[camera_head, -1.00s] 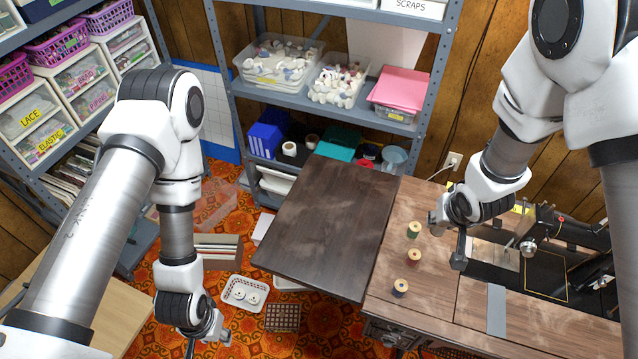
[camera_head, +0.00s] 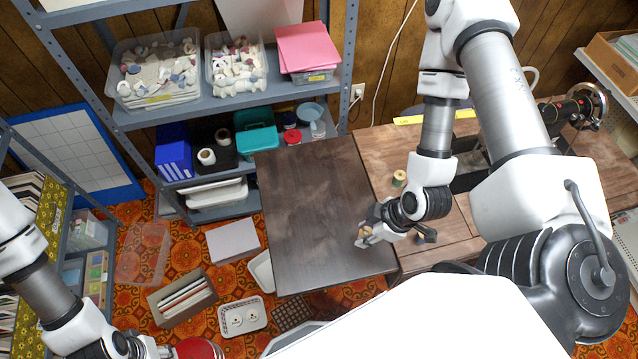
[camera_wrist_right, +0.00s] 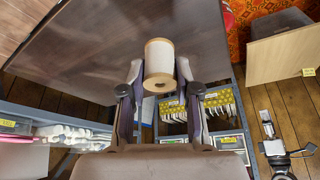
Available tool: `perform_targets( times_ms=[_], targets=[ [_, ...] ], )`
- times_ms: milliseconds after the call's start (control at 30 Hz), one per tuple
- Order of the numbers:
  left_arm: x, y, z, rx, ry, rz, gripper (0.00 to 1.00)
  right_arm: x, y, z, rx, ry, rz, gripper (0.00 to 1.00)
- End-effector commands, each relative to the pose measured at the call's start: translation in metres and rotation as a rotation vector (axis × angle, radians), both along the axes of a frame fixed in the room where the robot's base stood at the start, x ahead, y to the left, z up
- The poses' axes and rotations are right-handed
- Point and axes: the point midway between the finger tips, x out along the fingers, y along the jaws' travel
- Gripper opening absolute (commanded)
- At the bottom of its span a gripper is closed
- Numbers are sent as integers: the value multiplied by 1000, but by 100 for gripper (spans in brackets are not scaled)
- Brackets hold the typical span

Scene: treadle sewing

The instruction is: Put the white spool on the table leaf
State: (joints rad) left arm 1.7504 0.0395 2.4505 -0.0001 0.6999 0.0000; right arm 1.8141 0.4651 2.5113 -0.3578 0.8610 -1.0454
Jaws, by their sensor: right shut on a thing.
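A white spool (camera_wrist_right: 159,62) with tan wooden ends is between the fingers of my right gripper (camera_wrist_right: 160,90) in the right wrist view. In the head view my right gripper (camera_head: 368,236) is shut on it, above the right part of the dark brown table leaf (camera_head: 305,200). Only a small tan part of the spool shows there. I cannot tell how far it is above the leaf. The leaf's top is bare. My left arm is at the lower left of the head view; its fingers are not clear, near a red rounded thing (camera_head: 200,348) at the bottom edge.
The sewing machine (camera_head: 575,108) is farther right, partly behind my right arm. Grey shelves (camera_head: 140,118) stand behind the leaf. A white basket (camera_head: 243,316) is on the floor.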

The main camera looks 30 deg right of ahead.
Motion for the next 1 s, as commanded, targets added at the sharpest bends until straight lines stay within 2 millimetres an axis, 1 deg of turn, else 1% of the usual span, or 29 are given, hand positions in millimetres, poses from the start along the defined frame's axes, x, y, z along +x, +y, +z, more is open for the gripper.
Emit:
perform_targets(
  times_ms=[33, 100, 300, 567, 700, 767, 800, 833, 900, 1000],
  targets=[
    [0, 0, -11, 0, 0, 0, 40, 6, 1, -6, -1, -7, 5, 15],
    [0, 0, -26, 0, 0, 1, 40, 18, 4, -11, -1, -10, 9, 15],
    [0, 0, -71, 0, 0, 0, 40, 55, 13, -17, -3, -10, 7, 15],
    [0, 0, -122, 0, 0, 1, 40, 78, 19, -18, -3, -8, 4, 15],
    [0, 0, -148, 0, 0, 1, 40, 95, 24, -19, 3, -10, 8, 15],
    [0, 0, -158, 0, 0, 1, 40, 101, 25, -19, -1, -9, 7, 15],
    [0, 0, -160, 0, 0, 1, 40, 105, 25, -16, -6, -8, 7, 15],
    [0, 0, -144, 0, 1, 1, 40, 111, 26, -7, -7, -5, 6, 15],
    [0, 0, -133, 0, 0, 1, 40, 123, 29, -6, -8, -3, 7, 15],
    [1, 0, -123, 0, -1, 0, 40, 140, 34, -8, -6, -3, 7, 15]
  ],
)
